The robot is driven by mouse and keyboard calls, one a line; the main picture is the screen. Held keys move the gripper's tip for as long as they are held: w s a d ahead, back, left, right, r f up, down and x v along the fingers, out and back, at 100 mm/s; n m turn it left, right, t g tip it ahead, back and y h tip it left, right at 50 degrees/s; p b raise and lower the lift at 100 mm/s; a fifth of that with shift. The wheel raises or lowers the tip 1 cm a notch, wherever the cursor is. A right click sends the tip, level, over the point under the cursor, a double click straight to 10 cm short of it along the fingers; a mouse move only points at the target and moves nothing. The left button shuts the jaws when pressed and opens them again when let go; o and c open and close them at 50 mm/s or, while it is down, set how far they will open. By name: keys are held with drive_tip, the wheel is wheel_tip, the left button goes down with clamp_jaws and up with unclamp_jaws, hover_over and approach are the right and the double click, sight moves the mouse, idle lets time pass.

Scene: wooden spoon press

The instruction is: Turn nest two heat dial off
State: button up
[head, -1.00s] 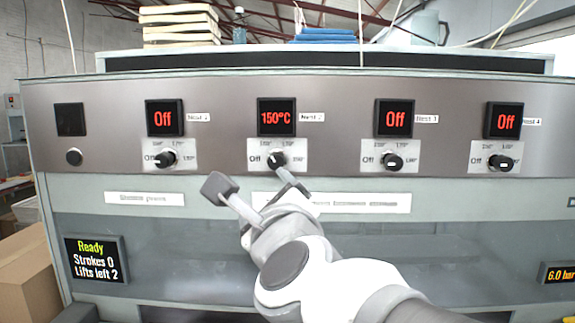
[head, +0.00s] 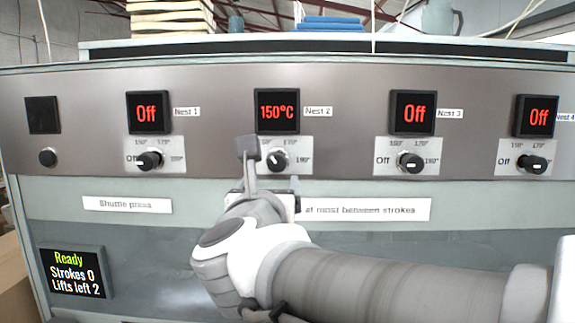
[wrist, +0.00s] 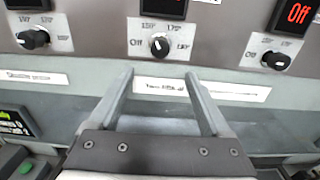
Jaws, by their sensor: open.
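The nest two heat dial (head: 277,161) is a black knob on a white plate, below a red display (head: 277,112) reading 150°C. Its white pointer line is turned up and left, toward the 150° mark, with Off at the plate's left. It also shows in the wrist view (wrist: 160,46), beyond and between the fingers. My gripper (wrist: 156,78) is open and empty, its fingertips a little below the dial and apart from it. In the head view, one grey finger (head: 247,150) covers the plate's left side, hiding the Off mark there.
Nest 1 dial (head: 149,161), nest 3 dial (head: 411,162) and nest 4 dial (head: 532,163) sit on the same panel, their displays reading Off. A lower-left screen (head: 75,272) reads Ready, Strokes 0, Lifts left 2. A white label strip (head: 370,209) lies below the dials.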

sight(276, 165)
drive_tip(key=w, duration=0.4)
drive_tip(key=w+p, duration=0.1)
drive_tip(key=w, duration=0.8)
drive_tip(key=shift+w+d+p, duration=0.15)
drive_tip(key=shift+d+p, duration=0.1)
drive_tip(key=shift+p, duration=0.05)
clamp_jaws()
